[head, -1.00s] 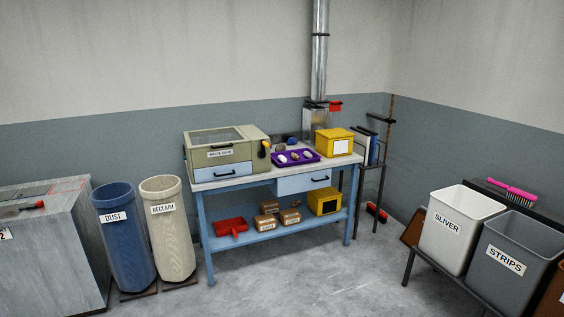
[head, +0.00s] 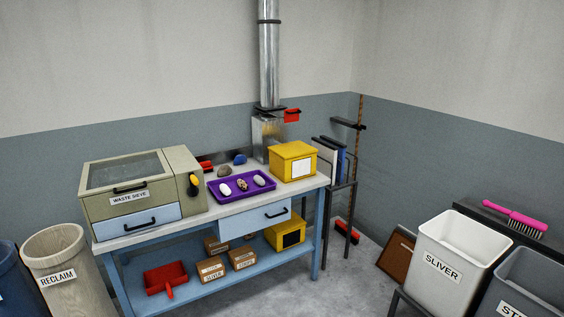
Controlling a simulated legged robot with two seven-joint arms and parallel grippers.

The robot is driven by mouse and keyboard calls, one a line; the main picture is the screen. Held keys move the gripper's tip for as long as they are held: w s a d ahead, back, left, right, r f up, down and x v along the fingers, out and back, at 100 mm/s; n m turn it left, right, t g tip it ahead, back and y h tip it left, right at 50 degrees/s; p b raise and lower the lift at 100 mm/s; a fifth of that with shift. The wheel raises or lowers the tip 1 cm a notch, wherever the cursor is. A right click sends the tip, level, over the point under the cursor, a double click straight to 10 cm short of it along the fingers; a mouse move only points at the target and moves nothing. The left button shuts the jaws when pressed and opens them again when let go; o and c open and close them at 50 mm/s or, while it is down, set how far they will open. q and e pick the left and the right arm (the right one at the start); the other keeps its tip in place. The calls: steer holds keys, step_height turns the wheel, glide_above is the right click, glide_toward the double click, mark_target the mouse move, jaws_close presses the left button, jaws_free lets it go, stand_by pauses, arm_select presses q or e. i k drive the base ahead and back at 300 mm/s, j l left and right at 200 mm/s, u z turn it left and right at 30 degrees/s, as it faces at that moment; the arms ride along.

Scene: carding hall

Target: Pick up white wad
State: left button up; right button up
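A purple tray (head: 233,197) lies on the blue workbench (head: 213,218) and holds a few small wads. One white wad (head: 225,189) lies at its left. A mottled, brownish wad (head: 242,184) is in the middle. A pale, whitish wad (head: 260,181) lies at its right. Behind the tray, a dark wad-like lump (head: 222,170) and a blue one (head: 239,159) sit on the bench top. Neither of my grippers shows in the head view.
The waste sieve box (head: 130,186) stands on the bench left of the tray, a yellow box (head: 293,161) right of it. The reclaim bin (head: 62,262) is at left; the sliver bin (head: 458,243) and strips bin (head: 530,280) are at right. Floor before the bench's right end is clear.

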mark_target(224, 189)
steer(key=i+l+u, duration=0.1)
steer(key=i+u, duration=0.15)
steer(key=i, duration=0.3)
steer(key=i+l+u, duration=0.2)
steer(key=i, duration=0.3)
steer(key=i+l+u, duration=0.25)
steer(key=i, duration=0.25)
steer(key=i+l+u, duration=0.25)
steer(key=i, duration=0.25)
steer(key=i+l+u, duration=0.6)
steer(key=l+u, duration=0.3)
steer(key=i+l+u, duration=0.3)
steer(key=l+u, duration=0.3)
steer(key=l, duration=0.2)
steer(key=l+u, duration=0.3)
steer(key=l, duration=0.15)
steer(key=i, duration=0.05)
